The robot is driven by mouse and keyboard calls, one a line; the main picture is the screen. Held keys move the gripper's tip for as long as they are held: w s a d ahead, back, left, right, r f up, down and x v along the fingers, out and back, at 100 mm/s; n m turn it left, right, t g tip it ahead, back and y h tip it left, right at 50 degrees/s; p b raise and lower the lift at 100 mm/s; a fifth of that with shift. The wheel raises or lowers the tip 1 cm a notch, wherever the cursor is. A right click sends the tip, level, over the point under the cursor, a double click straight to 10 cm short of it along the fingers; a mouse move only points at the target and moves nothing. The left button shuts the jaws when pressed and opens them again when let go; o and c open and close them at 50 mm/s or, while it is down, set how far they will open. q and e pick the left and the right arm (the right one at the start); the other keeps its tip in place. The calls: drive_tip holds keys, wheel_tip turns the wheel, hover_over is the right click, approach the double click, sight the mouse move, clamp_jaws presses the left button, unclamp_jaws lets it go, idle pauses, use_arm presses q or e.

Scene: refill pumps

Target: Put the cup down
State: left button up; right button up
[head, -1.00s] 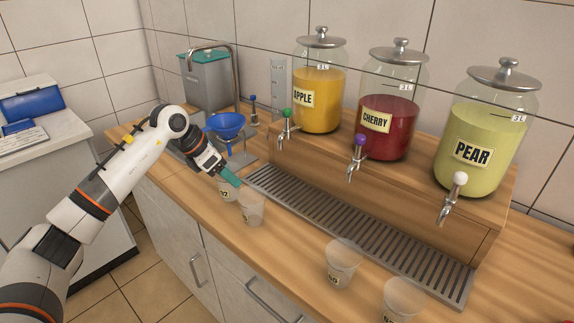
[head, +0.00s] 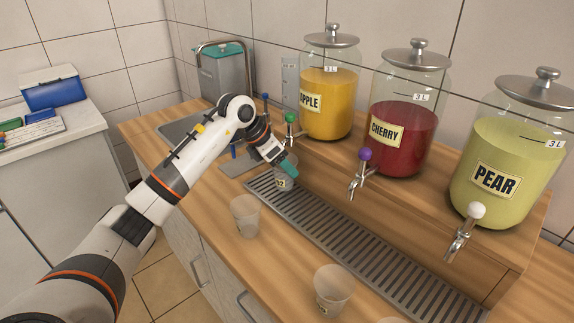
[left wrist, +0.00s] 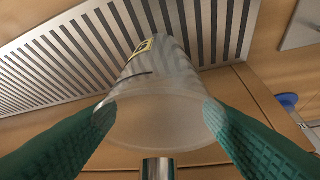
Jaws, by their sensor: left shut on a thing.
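My left gripper (head: 287,165) is shut on a clear cup (head: 284,181) with a yellow label. The cup is at the far left end of the slotted metal drip tray (head: 385,255), near the green-knobbed tap (head: 291,118) of the apple jar. In the left wrist view the cup (left wrist: 160,75) sits between the two green fingers (left wrist: 160,128), with the slotted tray behind it and a metal spout end (left wrist: 158,168) close to its rim. I cannot tell if its base touches the tray. My right gripper is not in view.
Apple (head: 328,100), cherry (head: 402,130) and pear (head: 500,175) jars stand on a wooden step behind the tray. Clear cups stand on the counter (head: 245,215), (head: 333,290), with another cut off at the bottom edge. The tray's middle and right are bare.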

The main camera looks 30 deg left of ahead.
use_arm(q)
drive_tip(key=shift+s+f, duration=0.4)
drive_tip(key=shift+f, duration=0.4)
drive_tip(key=shift+s+a, duration=0.1)
drive_tip(key=shift+a, duration=0.25)
drive_tip(key=o, duration=0.7)
drive_tip(key=shift+w+f, duration=0.1)
drive_tip(key=shift+w, duration=0.25)
drive_tip(key=shift+o, duration=1.2)
drive_tip(key=shift+d, duration=0.3)
drive_tip(key=shift+s+a+r, duration=0.1)
drive_tip(key=shift+s+r, duration=0.05)
drive_tip(key=shift+r, duration=0.05)
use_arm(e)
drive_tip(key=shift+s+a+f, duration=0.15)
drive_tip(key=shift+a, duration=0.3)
use_arm(q)
drive_tip(key=b+v, duration=0.1)
drive_tip(key=v, duration=1.1)
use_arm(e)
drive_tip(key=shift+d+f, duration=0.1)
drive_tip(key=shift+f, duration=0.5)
